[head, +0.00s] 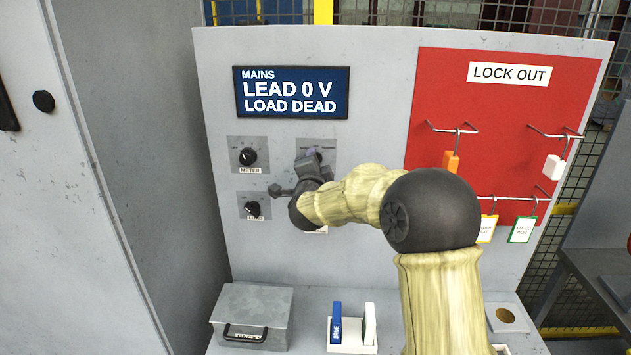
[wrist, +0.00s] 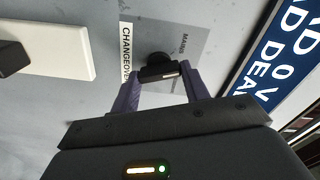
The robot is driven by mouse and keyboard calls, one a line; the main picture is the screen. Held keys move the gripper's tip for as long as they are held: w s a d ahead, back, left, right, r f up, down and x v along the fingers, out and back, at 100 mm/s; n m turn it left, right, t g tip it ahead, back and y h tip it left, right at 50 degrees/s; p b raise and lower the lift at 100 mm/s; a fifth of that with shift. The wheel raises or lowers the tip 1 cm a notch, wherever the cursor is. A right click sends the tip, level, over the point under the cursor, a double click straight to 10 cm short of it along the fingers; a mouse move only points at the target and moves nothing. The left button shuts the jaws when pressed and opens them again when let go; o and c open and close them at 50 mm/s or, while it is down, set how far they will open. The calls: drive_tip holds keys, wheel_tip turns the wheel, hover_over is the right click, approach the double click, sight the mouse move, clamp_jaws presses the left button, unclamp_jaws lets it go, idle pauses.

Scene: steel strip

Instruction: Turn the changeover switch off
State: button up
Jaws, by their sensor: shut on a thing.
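The changeover switch is a black knob (wrist: 158,68) on a grey plate (wrist: 185,30) on the upright panel, beside a CHANGEOVER label (wrist: 125,45) in the wrist view. Part of the word MAINS reads at one side of the plate. My gripper (wrist: 161,77) is shut on the knob, one finger on each side of it. In the head view my gripper (head: 312,166) is in front of the switch plate (head: 325,145) and hides most of the knob. I cannot tell for sure which position the knob points to.
A blue sign (head: 291,92) reads MAINS LEAD 0 V LOAD DEAD. The METER knob (head: 248,156) and another knob (head: 252,209) are close on the left. A red LOCK OUT board (head: 490,100) with hooks is right. A grey box (head: 252,308) stands on the ledge.

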drive_tip(key=shift+f+m+b, duration=0.15)
drive_tip(key=shift+m+b, duration=0.9)
drive_tip(key=shift+b, duration=0.55)
drive_tip(key=shift+f+m+b, duration=0.1)
drive_tip(key=shift+m+b, duration=0.95)
drive_tip(key=shift+b, duration=0.5)
drive_tip(key=shift+r, duration=0.1)
drive_tip(key=o, duration=1)
drive_tip(key=s+b, duration=0.1)
drive_tip(key=s, duration=0.4)
drive_tip(key=s+a+b, duration=0.1)
drive_tip(key=s+b, duration=0.1)
drive_tip(key=s, duration=0.4)
drive_tip(key=s+b, duration=0.2)
drive_tip(key=s, duration=0.4)
drive_tip(key=shift+s+a, duration=0.2)
